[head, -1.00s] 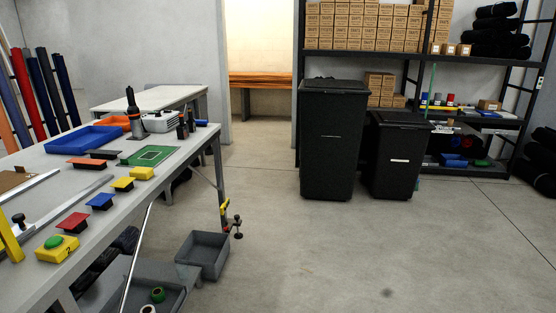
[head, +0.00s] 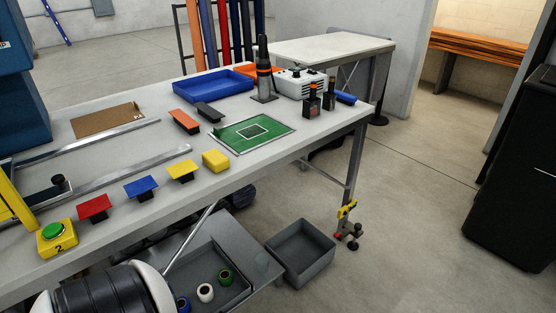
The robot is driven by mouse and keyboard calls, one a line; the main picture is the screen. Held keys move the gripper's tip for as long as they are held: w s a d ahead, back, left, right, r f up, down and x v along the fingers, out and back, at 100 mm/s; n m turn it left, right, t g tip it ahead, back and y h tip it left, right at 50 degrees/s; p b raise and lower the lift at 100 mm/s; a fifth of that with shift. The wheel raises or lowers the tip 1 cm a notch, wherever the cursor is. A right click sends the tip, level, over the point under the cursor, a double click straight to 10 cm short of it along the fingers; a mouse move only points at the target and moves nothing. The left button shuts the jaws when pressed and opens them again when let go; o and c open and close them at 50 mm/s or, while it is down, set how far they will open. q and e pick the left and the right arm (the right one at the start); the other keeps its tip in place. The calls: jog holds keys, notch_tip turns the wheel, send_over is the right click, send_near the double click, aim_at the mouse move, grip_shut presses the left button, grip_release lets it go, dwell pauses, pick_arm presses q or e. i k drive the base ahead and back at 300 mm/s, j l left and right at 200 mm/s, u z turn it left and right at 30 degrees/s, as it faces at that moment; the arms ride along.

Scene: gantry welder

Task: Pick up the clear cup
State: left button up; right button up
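A faint see-through shape (head: 261,263), which looks like the clear cup, stands on the lower shelf (head: 234,226) below the workbench. It is between a dark tray with small rolls and a grey bin. Its outline is hard to make out against the grey shelf. Neither of my grippers is in view. A black and white part at the bottom left looks like my own arm.
The workbench (head: 330,125) overhangs the shelf and carries coloured blocks, a green mat (head: 268,138) and a blue tray (head: 203,86). A dark tray (head: 236,291) holds several rolls. The grey bin (head: 300,252) sits at the right. Open floor lies right of it.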

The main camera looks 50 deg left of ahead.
aim_at(262, 259)
jog(key=i+u, duration=0.45)
jog(key=i+l+u, duration=0.2)
jog(key=u, duration=0.2)
jog(key=i+l+u, duration=0.25)
jog(key=u, duration=0.2)
jog(key=i+l+u, duration=0.4)
jog(key=k, duration=0.05)
